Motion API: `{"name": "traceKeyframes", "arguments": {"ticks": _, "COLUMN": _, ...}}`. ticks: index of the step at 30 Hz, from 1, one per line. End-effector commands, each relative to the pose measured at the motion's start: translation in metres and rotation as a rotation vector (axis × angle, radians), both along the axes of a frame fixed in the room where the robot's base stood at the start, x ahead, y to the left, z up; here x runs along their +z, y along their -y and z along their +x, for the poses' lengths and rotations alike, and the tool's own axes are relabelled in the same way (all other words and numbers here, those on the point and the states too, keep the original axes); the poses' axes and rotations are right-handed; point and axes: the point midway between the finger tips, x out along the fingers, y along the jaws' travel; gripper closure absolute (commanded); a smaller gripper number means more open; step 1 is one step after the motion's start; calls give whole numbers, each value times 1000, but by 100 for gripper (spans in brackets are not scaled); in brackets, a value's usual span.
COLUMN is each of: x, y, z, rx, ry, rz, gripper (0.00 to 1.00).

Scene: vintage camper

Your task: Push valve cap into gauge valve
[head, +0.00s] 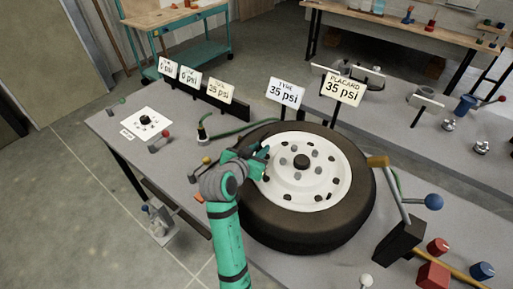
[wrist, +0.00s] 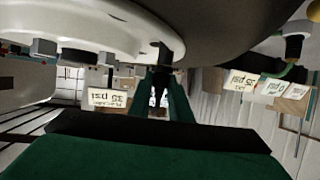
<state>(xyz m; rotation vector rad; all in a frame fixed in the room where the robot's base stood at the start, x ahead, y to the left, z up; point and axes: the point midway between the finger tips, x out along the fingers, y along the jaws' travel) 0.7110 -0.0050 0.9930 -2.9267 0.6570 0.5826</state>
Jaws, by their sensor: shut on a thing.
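The wheel, a black tyre (head: 352,212) on a white rim (head: 318,158), lies flat on the grey bench. My gripper (head: 262,160) is at the left inner edge of the rim. In the wrist view its fingers (wrist: 163,82) are shut on a small dark piece (wrist: 166,56) beside the rim. This looks like the valve cap, but its shape is mostly hidden. Whether it touches a valve cannot be told. A tyre sign (head: 286,93) reading 35 psi stands behind the wheel. I cannot pick out the gauge valve clearly.
A hose fitting (head: 202,131) with a green hose stands left of the wheel. A white card (head: 146,125) with a black piece lies at the bench's left. A placard sign (head: 343,89) reads 35 psi. A lever with a blue ball (head: 433,202) and a red block (head: 432,275) are at right.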

Motion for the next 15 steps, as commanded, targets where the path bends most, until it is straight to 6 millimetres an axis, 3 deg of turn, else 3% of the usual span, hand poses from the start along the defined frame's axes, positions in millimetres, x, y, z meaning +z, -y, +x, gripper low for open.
{"name": "traceKeyframes", "arguments": {"ticks": 6, "x": -4, "y": -6, "z": 0, "rx": 10, "ry": 0, "rz": 0, "gripper": 100}}
{"name": "traceKeyframes", "arguments": {"ticks": 7, "x": -4, "y": -7, "z": 0, "rx": 11, "ry": 1, "rz": 0, "gripper": 75}}
{"name": "traceKeyframes", "arguments": {"ticks": 9, "x": -3, "y": -8, "z": 0, "rx": 12, "ry": 1, "rz": -1, "gripper": 60}}
{"name": "traceKeyframes", "arguments": {"ticks": 15, "x": -3, "y": -9, "z": 0, "rx": 13, "ry": 1, "rz": 0, "gripper": 60}}
